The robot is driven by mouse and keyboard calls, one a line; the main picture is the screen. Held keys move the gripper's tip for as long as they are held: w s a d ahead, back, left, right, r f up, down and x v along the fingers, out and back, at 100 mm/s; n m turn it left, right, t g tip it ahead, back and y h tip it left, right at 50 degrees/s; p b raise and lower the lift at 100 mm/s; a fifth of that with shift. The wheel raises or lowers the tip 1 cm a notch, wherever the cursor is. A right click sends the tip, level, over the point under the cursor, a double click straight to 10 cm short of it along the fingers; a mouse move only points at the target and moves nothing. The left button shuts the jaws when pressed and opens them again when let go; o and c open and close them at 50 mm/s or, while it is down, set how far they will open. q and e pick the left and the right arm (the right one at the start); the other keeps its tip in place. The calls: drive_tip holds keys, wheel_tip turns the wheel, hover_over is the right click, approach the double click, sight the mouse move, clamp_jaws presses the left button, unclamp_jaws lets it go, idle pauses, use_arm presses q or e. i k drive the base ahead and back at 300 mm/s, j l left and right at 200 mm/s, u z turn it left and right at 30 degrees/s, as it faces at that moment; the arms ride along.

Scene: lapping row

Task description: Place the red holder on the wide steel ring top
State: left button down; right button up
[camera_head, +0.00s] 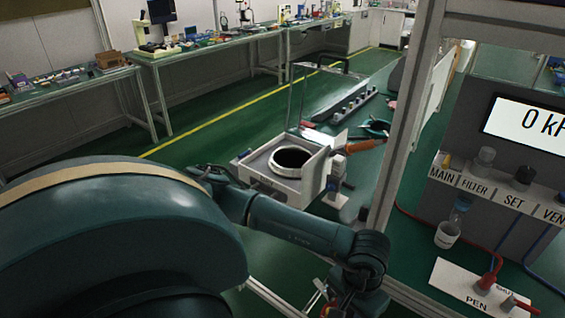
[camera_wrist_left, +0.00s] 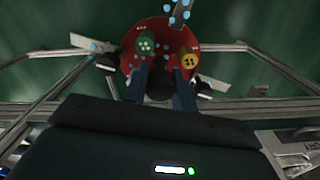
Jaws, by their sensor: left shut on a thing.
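The red holder (camera_wrist_left: 163,32) is a round red disc in the left wrist view, carrying a green round piece (camera_wrist_left: 145,43) and a yellow round piece (camera_wrist_left: 188,57). My left gripper (camera_wrist_left: 160,78) is shut on it, with its two dark fingers at the disc's near side. In the head view my left arm reaches right and bends down at the bottom edge; the holder is not visible there. A pale ring around a dark round opening (camera_head: 291,160) tops a white box; I cannot tell whether it is the wide steel ring top. My right gripper is not in view.
Metal frame bars (camera_wrist_left: 262,60) run on both sides of the holder, with small light-blue spots around it. A grey post (camera_head: 405,120) stands right of the white box. A panel (camera_head: 490,190) with knobs, a small cup (camera_head: 447,235) and hoses fills the right.

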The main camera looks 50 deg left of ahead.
sight(292, 161)
drive_tip(key=k+j, duration=0.1)
drive_tip(key=j, duration=1.75)
